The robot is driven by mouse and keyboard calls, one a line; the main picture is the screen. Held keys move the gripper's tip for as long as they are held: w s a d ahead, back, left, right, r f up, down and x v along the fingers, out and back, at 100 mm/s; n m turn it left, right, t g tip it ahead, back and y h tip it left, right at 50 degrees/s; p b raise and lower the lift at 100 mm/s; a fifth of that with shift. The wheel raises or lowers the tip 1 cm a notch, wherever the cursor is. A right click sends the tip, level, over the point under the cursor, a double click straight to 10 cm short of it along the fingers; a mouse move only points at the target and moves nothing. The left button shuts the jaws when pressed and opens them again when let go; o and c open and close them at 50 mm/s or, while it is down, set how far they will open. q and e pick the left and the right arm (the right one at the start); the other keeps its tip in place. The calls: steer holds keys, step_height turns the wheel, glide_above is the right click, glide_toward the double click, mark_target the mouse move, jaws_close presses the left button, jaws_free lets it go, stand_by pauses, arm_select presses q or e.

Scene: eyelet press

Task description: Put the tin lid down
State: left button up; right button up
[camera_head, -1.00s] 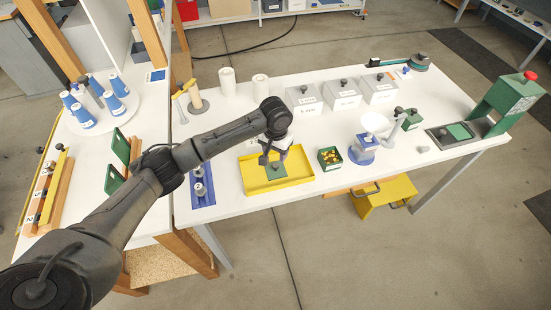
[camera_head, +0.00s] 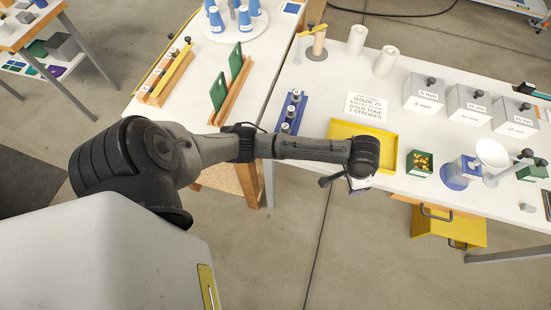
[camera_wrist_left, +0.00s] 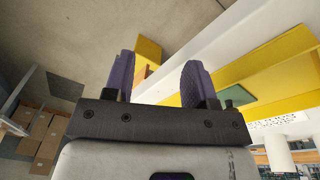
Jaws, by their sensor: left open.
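My left gripper (camera_head: 358,186) is at the front edge of the yellow tray, partly hidden under its own wrist. In the left wrist view its two purple fingers (camera_wrist_left: 158,80) stand apart with nothing between them. Three grey tins stand at the right on the white table. The left tin (camera_head: 424,96), the middle tin (camera_head: 466,108) and the right tin (camera_head: 513,120) each have a lid with a dark knob on top. My right gripper is not in view.
The yellow tray (camera_head: 385,137) is behind my left wrist. A green square (camera_wrist_left: 255,84) lies in it. A green box of yellow pieces (camera_head: 420,163) and a blue stand with a white funnel (camera_head: 491,153) are to its right. A blue rack (camera_head: 292,112) is left.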

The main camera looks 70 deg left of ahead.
arm_select(q)
steer(key=s+d+f+m+t+h, duration=0.1)
steer(key=s+d+f, duration=0.15)
steer(key=s, duration=0.35)
steer(key=s+d+f, duration=0.1)
steer(key=s+d, duration=0.2)
steer(key=s, duration=0.3)
steer(key=s+a+r+y, duration=0.1)
steer(key=s+a, duration=0.1)
steer(key=s, duration=0.4)
steer(key=s+a+r+t, duration=0.1)
steer(key=s, duration=0.6)
steer(key=shift+a+r+n+t+y, duration=0.3)
steer(key=shift+a+r+n+y, duration=0.1)
step_height(320, 180, up, 30)
steer(key=p, duration=2.9)
steer(key=shift+f+p, duration=0.25)
steer(key=shift+p, duration=0.05)
